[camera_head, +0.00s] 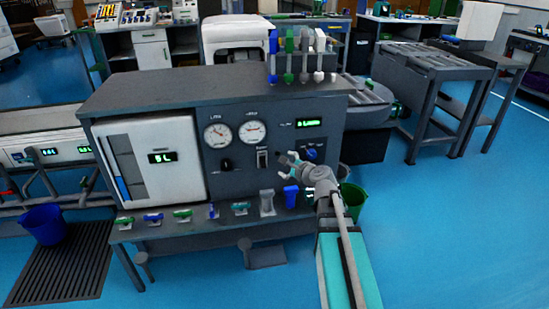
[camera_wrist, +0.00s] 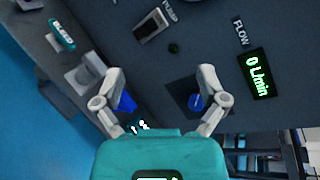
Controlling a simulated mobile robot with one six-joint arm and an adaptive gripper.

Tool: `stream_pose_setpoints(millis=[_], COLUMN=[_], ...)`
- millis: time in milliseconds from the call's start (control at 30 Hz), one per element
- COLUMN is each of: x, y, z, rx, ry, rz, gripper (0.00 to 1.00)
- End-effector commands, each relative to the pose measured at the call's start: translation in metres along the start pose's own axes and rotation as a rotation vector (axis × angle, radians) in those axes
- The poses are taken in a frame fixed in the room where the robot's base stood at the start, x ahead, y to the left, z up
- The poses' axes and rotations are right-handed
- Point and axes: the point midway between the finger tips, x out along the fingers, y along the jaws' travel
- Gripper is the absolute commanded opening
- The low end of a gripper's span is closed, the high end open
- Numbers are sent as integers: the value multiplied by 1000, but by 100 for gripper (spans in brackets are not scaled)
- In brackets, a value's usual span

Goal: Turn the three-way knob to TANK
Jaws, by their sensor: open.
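On the front panel, a blue knob (camera_head: 312,154) sits below the flow display, and a black knob (camera_head: 226,164) sits under the left gauge. I cannot read which is the three-way knob; no TANK label is legible. My gripper (camera_head: 287,165) is open and empty in front of the panel, left of the blue knob. In the wrist view my gripper (camera_wrist: 161,75) has its fingers spread, with the blue knob (camera_wrist: 196,101) on a dark square plate close to the right finger, partly hidden by it. I cannot tell whether they touch. The black knob is not in the wrist view.
The pump switch (camera_head: 262,158) is left of my gripper; it also shows in the wrist view (camera_wrist: 152,25). The flow display (camera_wrist: 257,75) reads 0 L/min. A blue valve handle (camera_head: 291,195) stands below, near my arm. Two gauges and a white tank (camera_head: 155,185) are left.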

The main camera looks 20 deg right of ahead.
Motion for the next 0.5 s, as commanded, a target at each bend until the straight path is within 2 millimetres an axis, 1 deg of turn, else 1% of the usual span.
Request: stream_pose_setpoints(millis=[33, 100, 500], x=[-2, -3, -11], y=[-2, -1, 7], z=[8, 14, 45], rx=[-22, -56, -244], ry=[-2, -4, -16], rz=[15, 38, 162], gripper=[92, 92, 92])
